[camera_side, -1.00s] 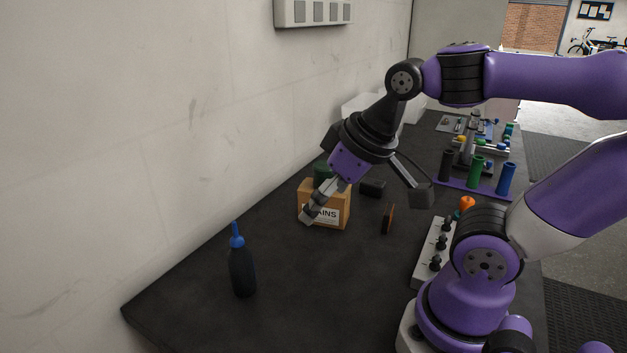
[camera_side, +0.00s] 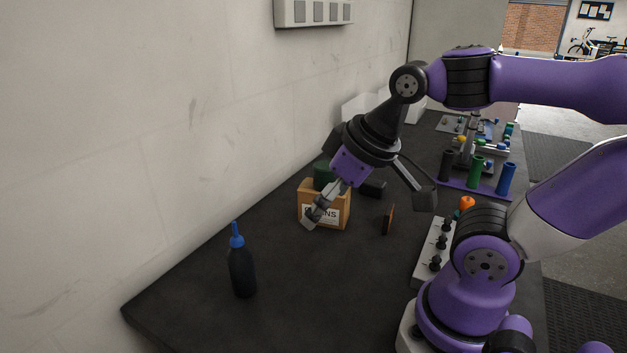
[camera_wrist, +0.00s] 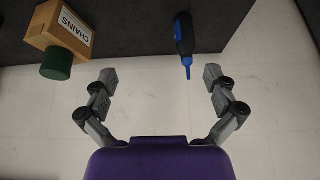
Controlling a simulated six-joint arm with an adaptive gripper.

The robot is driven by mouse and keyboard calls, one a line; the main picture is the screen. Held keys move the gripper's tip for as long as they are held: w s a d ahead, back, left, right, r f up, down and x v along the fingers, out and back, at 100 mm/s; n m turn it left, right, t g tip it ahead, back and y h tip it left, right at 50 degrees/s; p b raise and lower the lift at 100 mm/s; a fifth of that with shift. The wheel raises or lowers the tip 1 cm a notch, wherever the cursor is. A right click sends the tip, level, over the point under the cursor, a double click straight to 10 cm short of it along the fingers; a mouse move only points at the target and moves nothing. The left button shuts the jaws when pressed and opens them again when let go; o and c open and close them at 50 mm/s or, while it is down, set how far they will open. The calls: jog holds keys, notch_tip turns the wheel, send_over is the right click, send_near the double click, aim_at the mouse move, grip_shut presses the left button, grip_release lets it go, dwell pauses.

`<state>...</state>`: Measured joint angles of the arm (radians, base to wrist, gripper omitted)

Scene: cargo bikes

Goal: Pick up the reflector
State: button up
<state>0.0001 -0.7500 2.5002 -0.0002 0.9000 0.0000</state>
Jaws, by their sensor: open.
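The reflector (camera_side: 388,219) appears to be the small thin upright piece with an orange face and dark edge, standing on the dark bench in the side view. It is not in the wrist view. My gripper (camera_side: 313,216) is left of it in the side view, in front of the box marked CHAINS, and is apart from the reflector. In the wrist view my gripper (camera_wrist: 159,74) has its two fingers spread wide with nothing between them.
A dark bottle with a blue top (camera_side: 241,268) stands front left. A white strip with black knobs (camera_side: 433,254) lies right of the reflector. The front middle bench is clear.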

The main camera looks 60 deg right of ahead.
jog(key=d+f+m+g, duration=0.1)
jog(key=d+m, duration=0.7)
jog(key=m, duration=0.3)
jog(key=s+d+f+m+g, duration=0.1)
jog(key=d+f+m+g, duration=0.1)
jog(key=d+m, duration=0.6)
jog(key=s+d+f+m+g, duration=0.1)
jog(key=d+f+m+g, duration=0.1)
jog(key=d+m, duration=0.6)
jog(key=shift+s+d+m, duration=0.1)
jog(key=shift+d+m, duration=0.05)
jog(key=shift+m, duration=1.5)
jog(key=shift+s+d+m, duration=0.1)
jog(key=shift+m, duration=1.55)
jog(key=m, duration=0.1)
send_over(389, 207)
jog(key=shift+g, duration=0.3)
notch_tip(389, 207, down, 5)
jog(key=shift+r, duration=0.2)
notch_tip(389, 207, down, 6)
jog(key=shift+f, duration=0.1)
jog(key=c, duration=0.9)
